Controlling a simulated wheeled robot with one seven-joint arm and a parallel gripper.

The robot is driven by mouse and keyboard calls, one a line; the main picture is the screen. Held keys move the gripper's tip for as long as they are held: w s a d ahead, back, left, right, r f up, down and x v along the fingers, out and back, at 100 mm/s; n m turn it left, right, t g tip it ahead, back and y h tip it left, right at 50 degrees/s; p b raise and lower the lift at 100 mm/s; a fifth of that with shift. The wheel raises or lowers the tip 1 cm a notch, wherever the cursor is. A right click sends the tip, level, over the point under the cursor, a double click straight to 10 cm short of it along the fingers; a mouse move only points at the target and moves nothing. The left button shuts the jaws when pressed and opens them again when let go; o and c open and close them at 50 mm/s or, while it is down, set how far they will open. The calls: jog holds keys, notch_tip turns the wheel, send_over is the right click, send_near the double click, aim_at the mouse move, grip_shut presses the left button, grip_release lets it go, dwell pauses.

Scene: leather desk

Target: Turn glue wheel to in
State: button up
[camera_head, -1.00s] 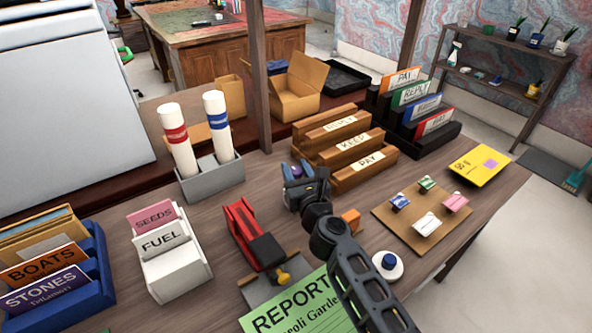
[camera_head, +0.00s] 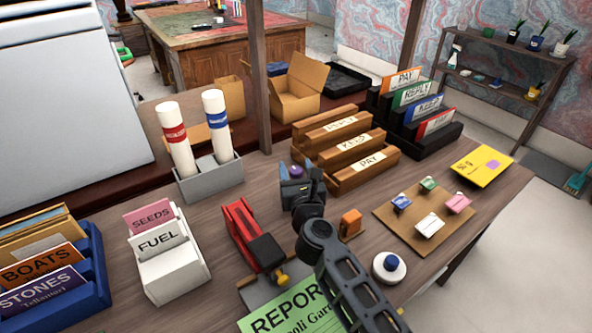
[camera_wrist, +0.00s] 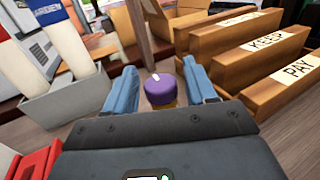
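The glue wheel looks like a purple round knob with a small white mark on top (camera_wrist: 160,89). Something yellow shows just below it. In the head view only a bit of the purple knob (camera_head: 296,172) shows past my gripper. My gripper (camera_wrist: 160,70) is open, with one blue finger on each side of the knob. A gap seems to show between each finger and the knob; I cannot tell whether either finger touches it. The white mark faces the far side, slightly left of the knob's middle. The lower part is hidden by my gripper.
A wooden stepped sorter (camera_head: 345,180) stands close on the right. A grey holder with two tubes (camera_head: 212,182) is at the left. A red and black tool (camera_head: 250,235) lies left of my arm. An orange block (camera_head: 350,222) and a white round piece (camera_head: 389,268) are to its right.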

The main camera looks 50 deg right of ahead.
aim_at(297, 176)
jog(key=b+v, duration=0.1)
jog(key=v, duration=0.5)
jog(key=shift+s+f, duration=0.1)
jog(key=shift+f, duration=0.05)
jog(key=shift+v, duration=0.8)
